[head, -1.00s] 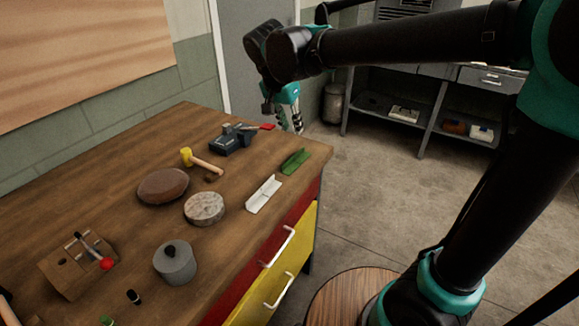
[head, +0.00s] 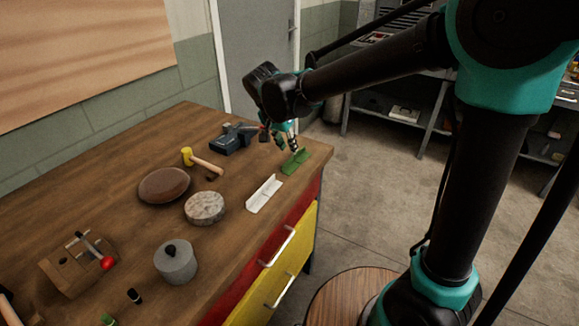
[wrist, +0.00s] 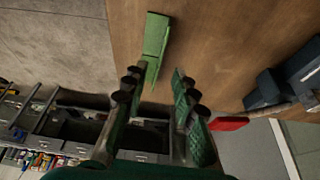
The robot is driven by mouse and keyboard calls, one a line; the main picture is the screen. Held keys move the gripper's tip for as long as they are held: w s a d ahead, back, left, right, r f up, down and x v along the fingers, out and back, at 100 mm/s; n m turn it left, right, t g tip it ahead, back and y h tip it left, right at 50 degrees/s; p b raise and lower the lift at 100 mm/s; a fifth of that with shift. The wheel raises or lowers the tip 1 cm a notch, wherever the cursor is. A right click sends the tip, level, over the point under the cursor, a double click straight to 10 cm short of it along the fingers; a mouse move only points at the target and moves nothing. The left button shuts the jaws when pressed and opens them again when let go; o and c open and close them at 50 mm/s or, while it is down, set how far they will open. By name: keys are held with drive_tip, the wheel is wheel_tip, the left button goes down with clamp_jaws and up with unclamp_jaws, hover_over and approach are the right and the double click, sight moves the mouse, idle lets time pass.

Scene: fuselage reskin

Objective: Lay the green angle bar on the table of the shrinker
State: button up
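The green angle bar (head: 296,161) lies on the wooden workbench near its right edge. In the wrist view the bar (wrist: 156,38) is at top centre, its near end reaching toward the gap between my fingers. My gripper (head: 287,146) is just behind and above the bar in the head view. In the wrist view my gripper (wrist: 155,78) is open, with nothing held between its fingers. A dark blue-grey machine (head: 230,141), possibly the shrinker, stands left of my gripper. It also shows at the right of the wrist view (wrist: 285,85), with a red-ended handle (wrist: 229,123).
A pale angle bar (head: 264,194) lies in front of the green one. A yellow mallet (head: 188,157), a brown round pad (head: 164,186), a mottled round block (head: 205,207) and a grey lidded pot (head: 176,261) stand left. The workbench (head: 110,180) has bare space between them.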

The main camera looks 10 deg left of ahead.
sight(291, 165)
drive_tip(key=shift+s+a+x, duration=0.1)
drive_tip(key=shift+s+x, duration=0.1)
drive_tip(key=shift+x, duration=1.15)
drive_tip(key=shift+s+a+x, duration=0.1)
drive_tip(key=shift+s+x, duration=0.05)
drive_tip(key=shift+x, duration=1.2)
drive_tip(key=shift+f, duration=0.15)
drive_tip(key=shift+c, duration=0.2)
clamp_jaws()
